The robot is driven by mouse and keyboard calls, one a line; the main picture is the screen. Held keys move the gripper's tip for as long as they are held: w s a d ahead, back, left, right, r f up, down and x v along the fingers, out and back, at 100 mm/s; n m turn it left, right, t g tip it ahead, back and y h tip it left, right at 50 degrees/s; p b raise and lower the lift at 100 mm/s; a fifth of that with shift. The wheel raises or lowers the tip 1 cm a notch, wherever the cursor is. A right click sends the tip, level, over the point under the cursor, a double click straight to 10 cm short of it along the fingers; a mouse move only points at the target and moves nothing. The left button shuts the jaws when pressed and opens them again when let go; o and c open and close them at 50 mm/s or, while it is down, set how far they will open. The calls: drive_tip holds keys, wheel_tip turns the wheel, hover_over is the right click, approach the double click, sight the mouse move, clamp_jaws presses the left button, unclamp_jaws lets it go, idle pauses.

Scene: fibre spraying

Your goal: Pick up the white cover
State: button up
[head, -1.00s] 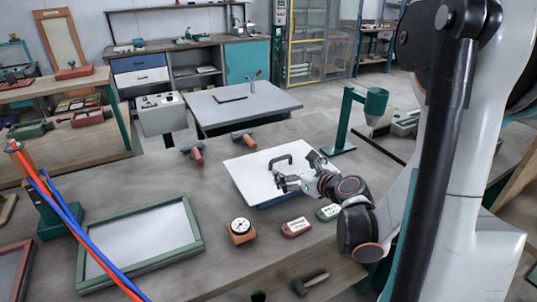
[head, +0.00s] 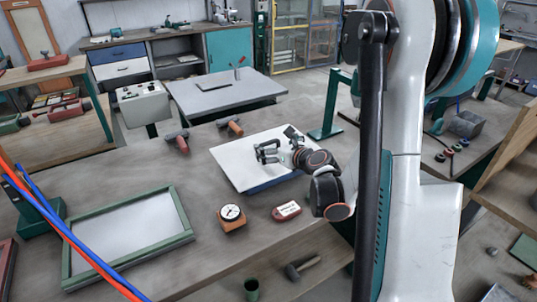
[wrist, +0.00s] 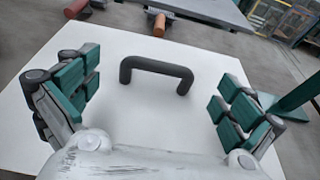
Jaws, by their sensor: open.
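The white cover (head: 233,161) is a flat white panel with a dark arched handle, lying on the workbench over a blue-edged base. It fills much of the wrist view (wrist: 130,105), where its black handle (wrist: 157,68) stands upright. My gripper (head: 276,148) is over the cover by the handle. In the wrist view my gripper (wrist: 155,84) is open, with green-padded fingers spread to the left and right of the handle. The handle lies between and slightly beyond them, with clear gaps on both sides. In the head view, the gripper partly hides the handle.
A dial gauge (head: 231,217) and a red labelled block (head: 287,211) sit in front of the cover. Two red-handled tools (head: 231,126) lie behind it. A green stand (head: 328,115) rises at right. A green-framed panel (head: 125,232) lies left.

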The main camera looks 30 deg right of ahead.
sight(269, 143)
drive_tip(key=b+x, duration=0.1)
drive_tip(key=x, duration=0.3)
drive_tip(key=shift+w, duration=0.1)
drive_tip(key=c, duration=1.3)
drive_tip(key=shift+r, duration=0.1)
drive_tip(key=shift+c, duration=0.3)
